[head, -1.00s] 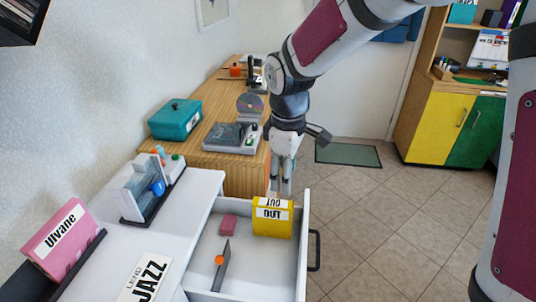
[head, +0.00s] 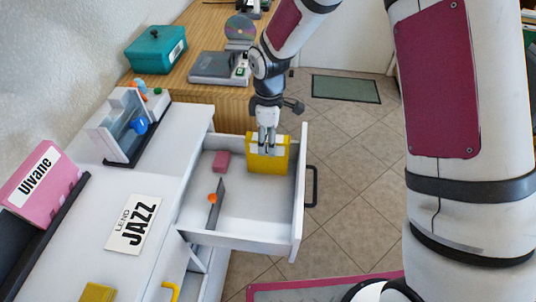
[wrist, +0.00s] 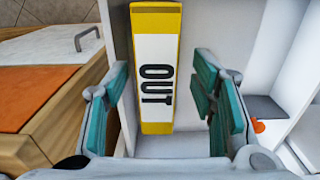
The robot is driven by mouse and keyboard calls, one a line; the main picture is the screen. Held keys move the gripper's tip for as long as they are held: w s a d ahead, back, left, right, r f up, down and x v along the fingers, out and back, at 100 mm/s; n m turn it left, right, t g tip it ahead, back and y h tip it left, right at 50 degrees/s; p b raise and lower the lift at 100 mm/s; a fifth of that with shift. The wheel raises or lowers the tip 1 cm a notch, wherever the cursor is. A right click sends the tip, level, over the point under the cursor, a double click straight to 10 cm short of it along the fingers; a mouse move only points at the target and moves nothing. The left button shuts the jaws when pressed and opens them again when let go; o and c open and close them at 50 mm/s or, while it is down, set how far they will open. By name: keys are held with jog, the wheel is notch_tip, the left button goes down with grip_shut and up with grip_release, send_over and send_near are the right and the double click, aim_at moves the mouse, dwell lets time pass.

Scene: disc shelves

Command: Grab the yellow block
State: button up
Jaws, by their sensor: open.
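A yellow block (head: 257,166) with a white "OUT" label stands upright in the open white drawer, near its far right corner. My gripper (head: 268,150) points down at it, its fingers overlapping the block's upper part in the head view. In the wrist view, the open teal-padded fingers (wrist: 166,100) are on either side of the block (wrist: 155,20), with gaps on both sides. The left gap looks narrower than the right one. How far down the fingers reach is hard to tell.
The drawer (head: 240,238) also holds a pink block (head: 221,161) and a thin grey divider (head: 216,205) with an orange knob. Its walls stand close to the yellow block. Another yellow item (head: 97,292) lies at lower left. A wooden desk (head: 221,98) stands behind.

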jog(key=shift+w+a+f, duration=0.1)
jog(key=shift+f, duration=1.3)
jog(key=shift+w+a+f, duration=0.1)
jog(key=shift+f, duration=1.25)
jog(key=shift+c, duration=0.3)
grip_shut()
